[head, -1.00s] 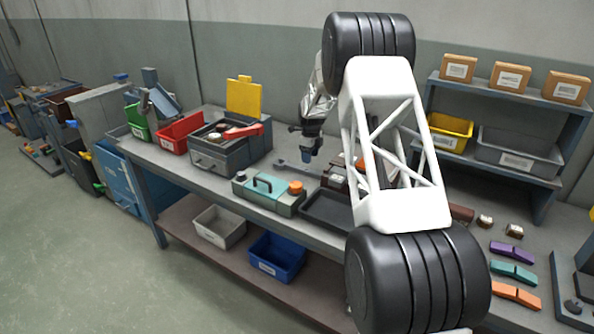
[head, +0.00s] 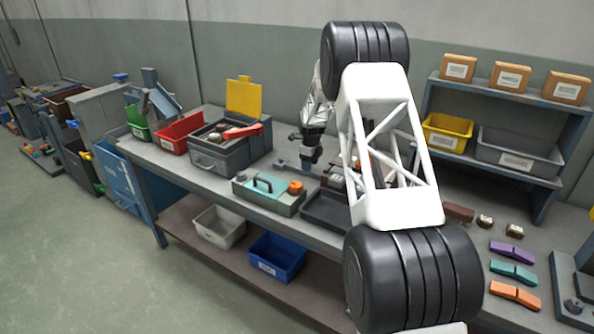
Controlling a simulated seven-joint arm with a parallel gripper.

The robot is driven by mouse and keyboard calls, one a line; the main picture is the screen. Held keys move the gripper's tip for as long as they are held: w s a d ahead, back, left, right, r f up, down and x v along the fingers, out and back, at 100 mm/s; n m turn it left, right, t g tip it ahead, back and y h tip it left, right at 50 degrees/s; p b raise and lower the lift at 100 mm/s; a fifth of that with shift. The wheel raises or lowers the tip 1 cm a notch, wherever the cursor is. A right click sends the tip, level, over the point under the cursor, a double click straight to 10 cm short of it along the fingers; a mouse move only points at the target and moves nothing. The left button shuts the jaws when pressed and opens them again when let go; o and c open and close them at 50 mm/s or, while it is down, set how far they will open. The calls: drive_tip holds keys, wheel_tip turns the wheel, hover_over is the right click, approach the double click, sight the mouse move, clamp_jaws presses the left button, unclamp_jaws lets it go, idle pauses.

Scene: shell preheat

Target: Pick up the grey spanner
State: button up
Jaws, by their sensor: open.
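The grey spanner (head: 285,164) lies flat on the workbench (head: 222,184), behind the teal-topped box and to the right of the grey drawer unit. Its left end shows; part of its right side is hidden behind my gripper. My gripper (head: 307,166) points down over the spanner, close to it. Its jaws are open, with nothing seen between them. I cannot tell whether the fingertips touch the spanner.
A teal-topped box (head: 262,190) with an orange knob and a dark tray (head: 325,212) stand in front. A grey drawer unit (head: 222,160) with a raised yellow lid (head: 243,98) stands to the left. My arm hides the middle right of the bench.

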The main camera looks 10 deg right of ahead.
drive_tip(key=shift+f, duration=1.9)
clamp_jaws()
